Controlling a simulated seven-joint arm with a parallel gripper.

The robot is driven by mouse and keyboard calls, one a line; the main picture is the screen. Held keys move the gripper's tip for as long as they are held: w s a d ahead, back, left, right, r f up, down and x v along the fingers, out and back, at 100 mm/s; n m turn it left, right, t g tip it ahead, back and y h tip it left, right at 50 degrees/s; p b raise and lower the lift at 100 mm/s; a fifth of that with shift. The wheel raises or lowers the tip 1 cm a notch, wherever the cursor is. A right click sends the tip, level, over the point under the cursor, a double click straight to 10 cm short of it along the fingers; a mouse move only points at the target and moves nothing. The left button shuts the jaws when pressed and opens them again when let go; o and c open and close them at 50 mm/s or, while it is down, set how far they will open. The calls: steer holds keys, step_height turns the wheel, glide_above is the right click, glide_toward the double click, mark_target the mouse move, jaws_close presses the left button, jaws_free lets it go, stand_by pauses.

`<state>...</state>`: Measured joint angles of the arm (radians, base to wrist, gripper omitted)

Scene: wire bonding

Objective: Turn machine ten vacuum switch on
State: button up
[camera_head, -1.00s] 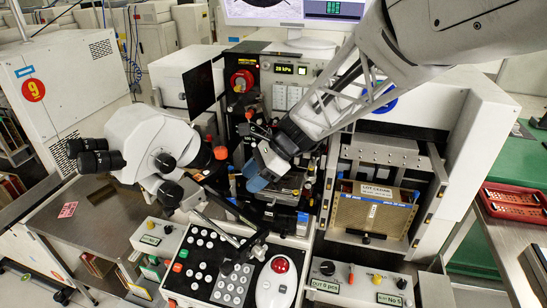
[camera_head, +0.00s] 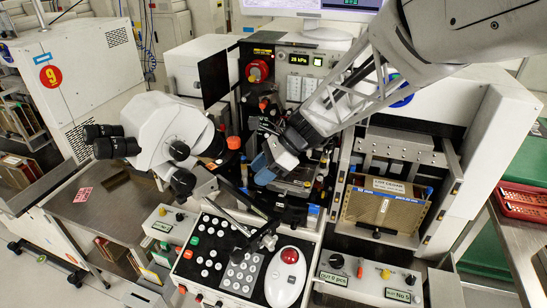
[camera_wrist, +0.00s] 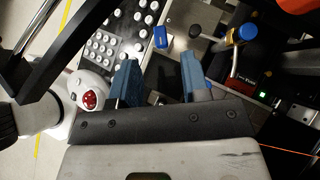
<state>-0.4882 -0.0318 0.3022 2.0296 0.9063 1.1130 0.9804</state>
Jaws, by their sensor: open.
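The machine's black front panel carries a display (camera_head: 298,58) that seems to read 28 kPa. A large red knob (camera_head: 257,71) sits to its left, with small buttons (camera_head: 302,88) below the display. I cannot tell which control is the vacuum switch; no label for it is readable. My gripper (camera_head: 264,168) is in front of the panel, below the red knob and right of the microscope (camera_head: 160,135). It partly hides the area behind it. In the wrist view, the two blue fingers of my gripper (camera_wrist: 158,76) are apart, with nothing between them.
A keypad console (camera_head: 222,262) with a red-topped white mouse-like control (camera_head: 288,270) stands below my gripper. A magazine (camera_head: 385,205) of strips is at right. Small knob boxes (camera_head: 365,275) line the front. The microscope's orange-tipped part is close left of my gripper.

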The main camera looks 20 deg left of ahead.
mark_target(242, 188)
steer(key=shift+x, duration=3.25)
steer(key=shift+c, duration=0.4)
jaws_close()
